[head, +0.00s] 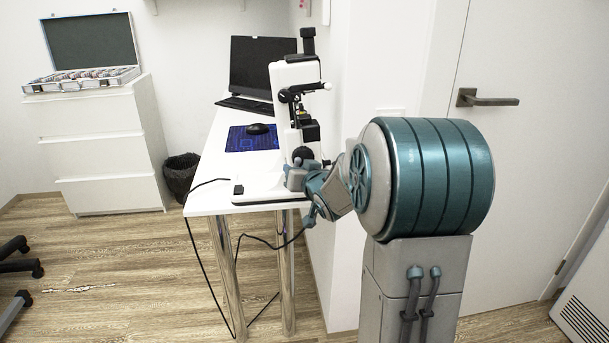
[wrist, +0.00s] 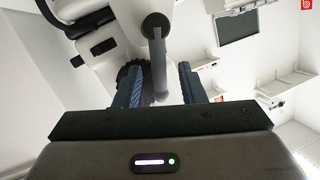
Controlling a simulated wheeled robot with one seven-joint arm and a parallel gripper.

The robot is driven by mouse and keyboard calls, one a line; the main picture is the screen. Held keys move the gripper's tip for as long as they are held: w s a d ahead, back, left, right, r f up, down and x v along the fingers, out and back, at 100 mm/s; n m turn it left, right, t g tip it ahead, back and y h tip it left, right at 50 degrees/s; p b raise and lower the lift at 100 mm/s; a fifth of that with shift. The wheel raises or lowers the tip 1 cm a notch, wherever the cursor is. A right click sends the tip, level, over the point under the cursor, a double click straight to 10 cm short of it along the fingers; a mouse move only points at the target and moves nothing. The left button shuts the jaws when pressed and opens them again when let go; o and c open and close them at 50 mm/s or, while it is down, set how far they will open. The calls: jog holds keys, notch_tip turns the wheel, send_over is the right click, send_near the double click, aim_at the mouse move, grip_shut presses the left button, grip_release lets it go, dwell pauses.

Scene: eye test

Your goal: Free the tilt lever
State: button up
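The white eye-test instrument (head: 290,78) stands upright on the white table in the head view, with black fittings on its side. In the wrist view a grey rod with a round end (wrist: 157,55), perhaps the tilt lever, stands in the space between my fingers. My gripper (wrist: 160,82) has its two blue fingers apart, with a visible gap on each side of the rod. A black ribbed knob (wrist: 129,72) shows partly behind the left finger. In the head view my arm reaches the instrument's lower part, and the fingertips cannot be made out there.
The table (head: 222,188) also bears a monitor (head: 258,62), a keyboard (head: 245,106) and a mouse on a blue mat (head: 250,140). A black cable (head: 258,240) hangs from the table's front. A white drawer unit (head: 98,150) and a bin (head: 181,175) stand at left.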

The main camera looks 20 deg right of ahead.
jog(key=s+r+p, duration=0.2)
jog(key=s, duration=1.1)
jog(key=shift+s+r+p, duration=0.2)
jog(key=shift+r+p, duration=0.1)
jog(key=shift+p, duration=0.05)
jog(key=shift+d+r, duration=0.1)
jog(key=s+a+r+n+g+p, duration=0.1)
jog(key=s+a+r+g+p, duration=0.5)
jog(key=s+p, duration=0.3)
jog(key=s+a+r+n+g+p, duration=0.1)
jog(key=s+a+r+g+p, duration=0.5)
jog(key=s+p, duration=0.4)
jog(key=shift+s+a+n+g, duration=0.3)
jog(key=shift+s+g, duration=0.2)
jog(key=shift+s, duration=0.5)
jog(key=shift+d, duration=0.15)
